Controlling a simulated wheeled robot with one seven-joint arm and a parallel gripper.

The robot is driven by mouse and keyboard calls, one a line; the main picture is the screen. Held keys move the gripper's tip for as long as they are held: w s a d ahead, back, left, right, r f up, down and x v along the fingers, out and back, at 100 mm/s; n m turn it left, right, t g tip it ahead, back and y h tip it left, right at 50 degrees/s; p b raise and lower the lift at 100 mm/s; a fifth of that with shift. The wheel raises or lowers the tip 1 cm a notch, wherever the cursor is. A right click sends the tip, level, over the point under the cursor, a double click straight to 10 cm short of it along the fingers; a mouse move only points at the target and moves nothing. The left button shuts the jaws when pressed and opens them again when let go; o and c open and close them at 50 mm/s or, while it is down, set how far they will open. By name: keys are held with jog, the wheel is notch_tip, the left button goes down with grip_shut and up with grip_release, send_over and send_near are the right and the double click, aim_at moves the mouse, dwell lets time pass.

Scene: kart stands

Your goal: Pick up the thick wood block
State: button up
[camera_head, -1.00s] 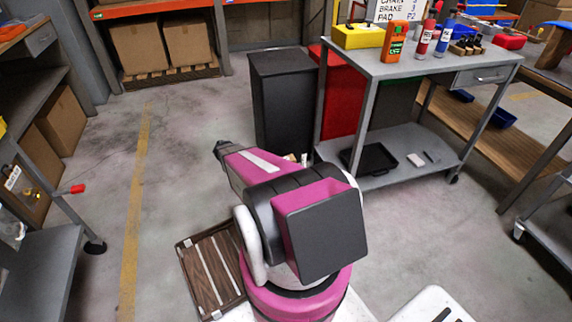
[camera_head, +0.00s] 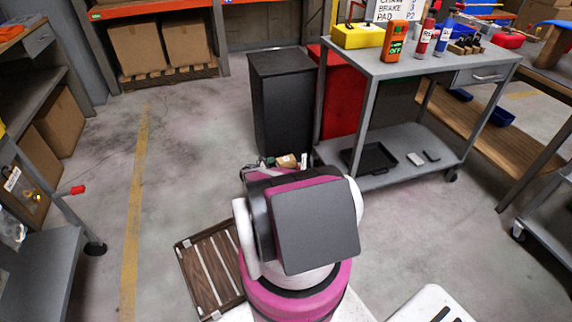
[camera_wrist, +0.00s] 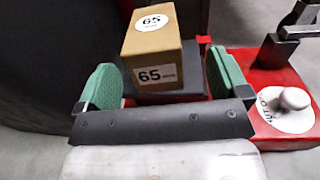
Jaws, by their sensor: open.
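The gripper is open, and gaps show between the block and the pads. In the head view a small brown shape, likely the block (camera_head: 287,161), shows just beyond my arm.
A red device (camera_wrist: 270,110) with a white disc and round knob lies right of the block. A dark cabinet (camera_head: 283,100) stands behind it. A grey cart (camera_head: 400,150) holding bottles and a yellow box stands at right.

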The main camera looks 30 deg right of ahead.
aim_at(283, 162)
jog(key=shift+d+f, duration=0.15)
jog(key=shift+d, duration=2.95)
jog(key=shift+c, duration=0.3)
jog(key=c, duration=1.1)
